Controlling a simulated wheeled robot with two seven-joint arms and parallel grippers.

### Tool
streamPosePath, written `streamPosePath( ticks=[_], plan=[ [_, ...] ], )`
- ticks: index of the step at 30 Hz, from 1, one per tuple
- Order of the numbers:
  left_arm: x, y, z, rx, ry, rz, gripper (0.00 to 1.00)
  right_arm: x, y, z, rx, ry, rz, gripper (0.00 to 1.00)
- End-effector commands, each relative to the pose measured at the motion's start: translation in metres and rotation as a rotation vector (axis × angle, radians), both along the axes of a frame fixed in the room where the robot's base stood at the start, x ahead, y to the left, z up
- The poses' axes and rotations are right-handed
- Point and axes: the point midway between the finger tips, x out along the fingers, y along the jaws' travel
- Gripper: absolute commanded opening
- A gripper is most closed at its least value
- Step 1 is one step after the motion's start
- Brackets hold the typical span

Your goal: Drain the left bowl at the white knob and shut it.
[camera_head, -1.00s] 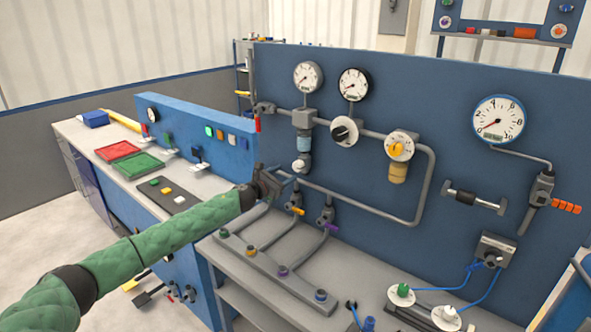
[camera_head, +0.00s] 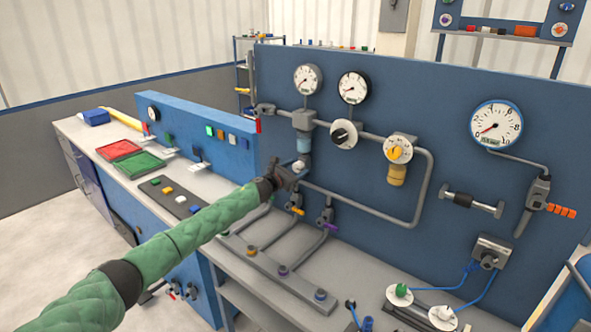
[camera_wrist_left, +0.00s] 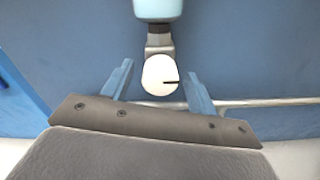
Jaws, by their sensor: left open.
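The left bowl (camera_head: 304,143) is a pale blue translucent cylinder under a grey filter head on the blue panel. The white knob (camera_head: 298,168) sits just below it and is partly covered by my left gripper (camera_head: 289,172). In the left wrist view the white knob (camera_wrist_left: 160,75) is round with a dark mark pointing right, and the bowl (camera_wrist_left: 158,8) shows above it. My left gripper (camera_wrist_left: 158,80) is open, with one blue finger on each side of the knob and visible gaps between. My right gripper is not in view.
A second, amber bowl (camera_head: 397,174) hangs to the right under a yellow knob (camera_head: 395,152). A grey pipe (camera_head: 370,208) runs beside the white knob. Below, valves with orange (camera_head: 297,211) and purple (camera_head: 331,227) handles stand close to the gripper.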

Motion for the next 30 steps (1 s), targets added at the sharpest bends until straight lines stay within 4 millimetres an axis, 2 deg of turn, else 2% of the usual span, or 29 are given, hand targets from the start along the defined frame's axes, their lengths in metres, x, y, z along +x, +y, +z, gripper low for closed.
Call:
streamPosePath(
  ticks=[2,9,20,30],
  plan=[
    [0.000,0.000,0.000,0.000,0.000,0.000,0.59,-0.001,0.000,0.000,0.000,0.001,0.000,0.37],
    [0.000,0.000,0.000,0.000,0.000,0.000,0.14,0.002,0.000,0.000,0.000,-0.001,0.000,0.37],
    [0.000,0.000,0.000,-0.040,0.029,0.000,0.14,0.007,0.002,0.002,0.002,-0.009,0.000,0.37],
    [0.000,0.000,0.001,-0.234,0.168,0.000,0.14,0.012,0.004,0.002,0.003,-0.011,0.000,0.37]
  ],
)
